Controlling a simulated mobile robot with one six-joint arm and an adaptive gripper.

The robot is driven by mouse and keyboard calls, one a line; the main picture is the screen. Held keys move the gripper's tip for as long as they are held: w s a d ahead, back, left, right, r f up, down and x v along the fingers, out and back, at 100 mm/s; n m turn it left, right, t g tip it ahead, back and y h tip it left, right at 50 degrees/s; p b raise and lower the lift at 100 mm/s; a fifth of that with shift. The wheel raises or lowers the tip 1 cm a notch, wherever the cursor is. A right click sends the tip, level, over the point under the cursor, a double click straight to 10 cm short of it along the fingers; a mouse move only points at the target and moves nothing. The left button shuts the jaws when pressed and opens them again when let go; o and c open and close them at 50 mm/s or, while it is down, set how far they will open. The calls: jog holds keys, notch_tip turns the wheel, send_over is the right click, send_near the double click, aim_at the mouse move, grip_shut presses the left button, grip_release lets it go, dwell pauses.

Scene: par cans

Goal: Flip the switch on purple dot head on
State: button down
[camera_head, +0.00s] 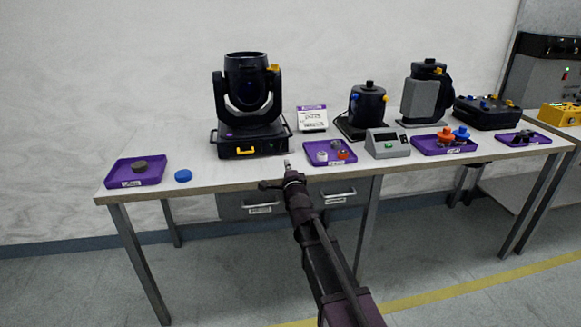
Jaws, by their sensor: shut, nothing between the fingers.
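A large black moving head light (247,85) stands upright on the table, left of centre. A small purple mark (229,134) shows on its base. My gripper (287,163) is shut and empty at the table's front edge, to the right of and nearer than the light's base. It appears apart from the base.
On the table (215,180), a purple tray (120,178) and a blue cap (183,176) lie left. Another purple tray (318,158) lies just right of my gripper, near a grey box (387,143). Smaller black heads (367,105) stand farther right. Drawers (338,195) hang below.

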aim_at(280, 140)
jog(key=p+x, duration=0.1)
jog(key=x, duration=1)
jog(key=shift+w, duration=0.2)
jog(key=shift+w+a+r+p, duration=0.1)
jog(key=shift+w+r+p, duration=0.1)
jog(key=shift+p, duration=0.15)
jog(key=shift+s+f, duration=0.1)
jog(key=shift+s, duration=0.1)
jog(key=shift+s, duration=0.5)
jog(key=s+d+r+p, duration=0.1)
jog(key=s+d+r, duration=0.1)
jog(key=s, duration=1)
jog(key=shift+d+p, duration=0.4)
jog(key=shift+d, duration=0.5)
jog(key=shift+s, duration=0.1)
